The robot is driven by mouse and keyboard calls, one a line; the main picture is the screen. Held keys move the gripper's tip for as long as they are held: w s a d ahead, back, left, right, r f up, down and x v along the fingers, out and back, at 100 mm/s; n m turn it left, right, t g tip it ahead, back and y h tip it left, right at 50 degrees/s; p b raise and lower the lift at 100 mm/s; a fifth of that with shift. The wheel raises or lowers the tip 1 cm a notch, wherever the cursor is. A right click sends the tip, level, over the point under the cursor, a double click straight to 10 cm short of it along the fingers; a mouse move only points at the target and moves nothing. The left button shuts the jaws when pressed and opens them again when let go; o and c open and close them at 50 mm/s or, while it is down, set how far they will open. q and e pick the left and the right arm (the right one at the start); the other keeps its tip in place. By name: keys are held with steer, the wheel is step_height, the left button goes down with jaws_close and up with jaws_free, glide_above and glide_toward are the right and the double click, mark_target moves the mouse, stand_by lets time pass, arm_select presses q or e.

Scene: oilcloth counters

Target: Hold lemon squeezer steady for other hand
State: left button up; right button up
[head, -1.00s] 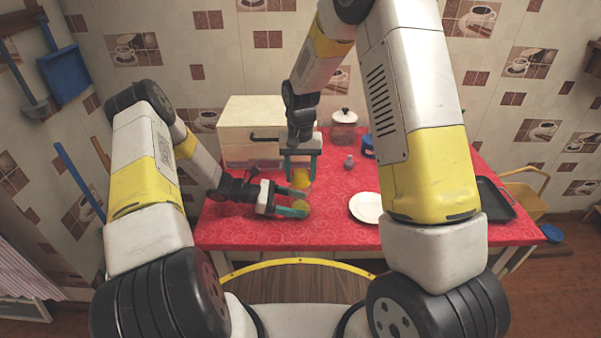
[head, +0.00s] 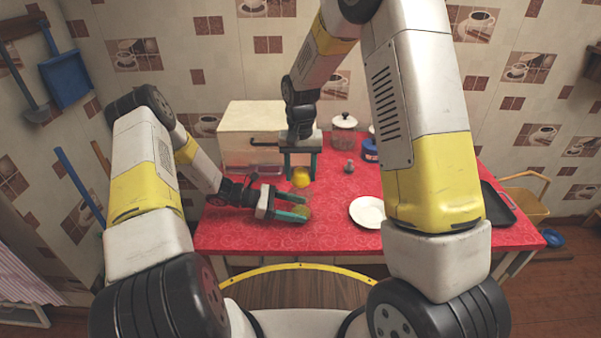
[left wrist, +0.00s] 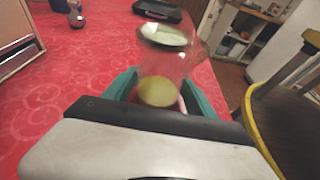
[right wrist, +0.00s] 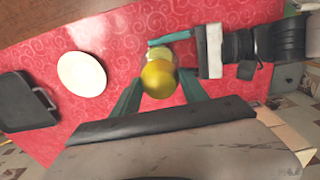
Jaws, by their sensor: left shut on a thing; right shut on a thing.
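The lemon squeezer (head: 303,211) looks see-through with a yellow-green part. It sits between the fingertips of my left gripper (head: 291,207), low over the red counter. In the left wrist view its yellow-green part (left wrist: 158,92) lies between the teal fingers, with a clear, faint-edged body above it. My right gripper (head: 300,168) points down just above, shut on a yellow, lemon-like piece (head: 300,179). In the right wrist view this yellow piece (right wrist: 158,79) partly covers the squeezer (right wrist: 154,47). I cannot tell whether the two touch.
A white plate (head: 367,212) lies to the right on the red counter (head: 270,234). A pale box (head: 250,125), a lidded jar (head: 343,137), a blue container (head: 370,150) and a small grey object (head: 349,167) stand behind. A black tray (head: 497,203) lies far right.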

steer(key=shift+f, duration=0.15)
steer(key=shift+f, duration=1)
steer(key=shift+r, duration=1.05)
steer(key=shift+f, duration=0.1)
steer(key=shift+f, duration=0.9)
steer(key=shift+r, duration=1)
